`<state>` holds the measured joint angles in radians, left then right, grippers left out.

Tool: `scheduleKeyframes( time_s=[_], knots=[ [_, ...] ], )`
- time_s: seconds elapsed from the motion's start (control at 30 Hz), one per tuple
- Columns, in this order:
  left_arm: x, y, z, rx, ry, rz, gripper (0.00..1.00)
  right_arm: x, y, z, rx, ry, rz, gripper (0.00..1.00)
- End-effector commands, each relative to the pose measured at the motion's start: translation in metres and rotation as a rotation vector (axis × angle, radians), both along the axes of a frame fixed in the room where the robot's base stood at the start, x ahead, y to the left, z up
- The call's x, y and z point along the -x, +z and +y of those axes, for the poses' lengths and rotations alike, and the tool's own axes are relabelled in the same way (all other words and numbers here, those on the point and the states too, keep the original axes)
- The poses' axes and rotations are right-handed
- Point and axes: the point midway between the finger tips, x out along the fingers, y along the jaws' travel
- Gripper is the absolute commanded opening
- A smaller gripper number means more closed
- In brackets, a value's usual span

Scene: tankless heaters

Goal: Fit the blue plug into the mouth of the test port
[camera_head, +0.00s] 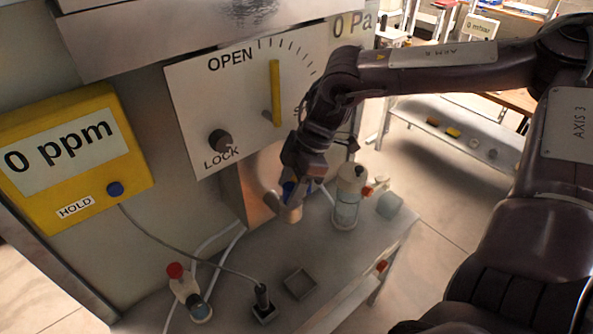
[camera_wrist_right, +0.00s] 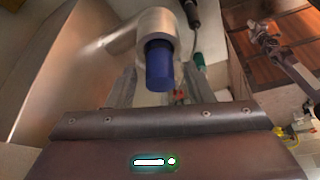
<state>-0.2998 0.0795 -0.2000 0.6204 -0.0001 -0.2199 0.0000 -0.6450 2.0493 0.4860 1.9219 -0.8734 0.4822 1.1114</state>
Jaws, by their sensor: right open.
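The blue plug (camera_wrist_right: 160,68) shows in the right wrist view, in line with the mouth of the round metal test port (camera_wrist_right: 154,27). A dark band lies where they meet. Much of the plug sticks out towards my wrist; how deep it sits I cannot tell. In the head view the plug (camera_head: 288,189) is partly hidden by my right gripper (camera_head: 291,196), just above the pale end of the port (camera_head: 292,214). My right gripper is open, its fingers (camera_wrist_right: 158,86) on either side of the plug.
A bottle (camera_head: 347,197) stands close right of the gripper. A red-capped fitting (camera_head: 187,290), a black probe in a holder (camera_head: 263,303) and a square tray (camera_head: 299,284) stand on the bench. The dial panel (camera_head: 222,75) and yellow meter (camera_head: 75,155) are behind.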

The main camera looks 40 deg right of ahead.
Motion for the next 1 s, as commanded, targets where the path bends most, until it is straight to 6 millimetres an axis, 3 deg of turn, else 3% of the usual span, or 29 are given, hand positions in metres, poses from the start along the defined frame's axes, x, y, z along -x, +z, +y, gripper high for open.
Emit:
scheduleKeyframes(
  time_s=[0.17, 0.6, 0.8, 1.0],
  knots=[
    [0.0, -0.007, 0.0, 0.0, 0.0, 0.001, 0.0, 0.0, 0.018, -0.007, 0.0, -0.001, -0.007, 0.47],
    [0.001, -0.03, 0.001, -0.001, 0.0, 0.001, 0.0, 0.011, 0.095, -0.038, 0.002, -0.001, -0.004, 0.47],
    [0.001, -0.032, 0.001, -0.001, 0.0, 0.001, 0.0, 0.014, 0.11, -0.043, 0.0, 0.0, -0.001, 0.47],
    [0.001, -0.032, 0.001, -0.001, 0.0, 0.001, 0.0, 0.014, 0.112, -0.043, 0.0, 0.001, 0.001, 0.47]
  ],
)
